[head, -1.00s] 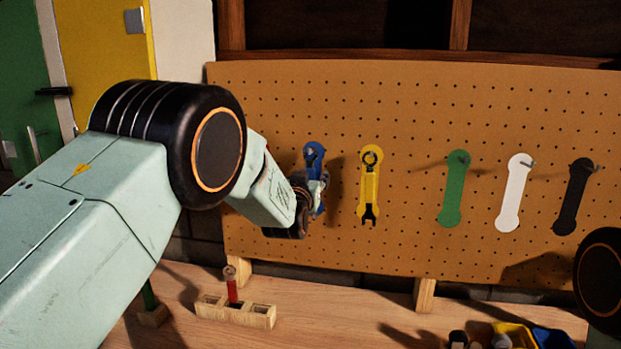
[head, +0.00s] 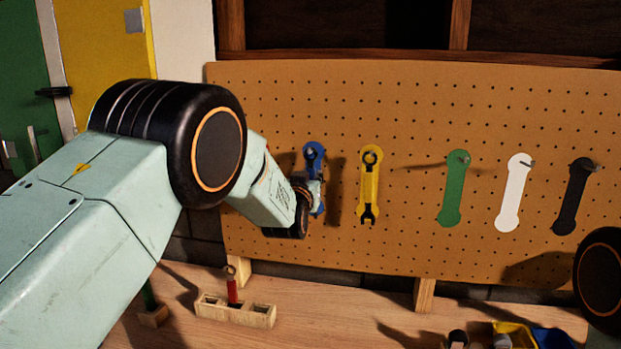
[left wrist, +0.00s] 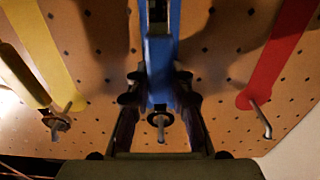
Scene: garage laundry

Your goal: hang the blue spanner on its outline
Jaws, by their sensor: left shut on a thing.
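My left gripper (head: 316,186) is at the board, shut on the blue spanner (left wrist: 161,70). The spanner lies over its blue outline (head: 313,151), whose top shows above the gripper in the head view. In the left wrist view a dark ring (left wrist: 160,118) sits between the fingers with the metal hook (left wrist: 160,134) showing at it. The hook appears to pass through the ring, but how far on it is I cannot tell. The fingers and arm hide much of the spanner in the head view. My right gripper is not in view.
A yellow spanner (head: 369,190) hangs on its outline just right. Green (head: 454,190), white (head: 513,195) and black (head: 574,197) outlines are empty. A red outline (left wrist: 275,55) with a bare hook shows in the wrist view. A wooden block (head: 236,311) holding a red tool stands on the bench.

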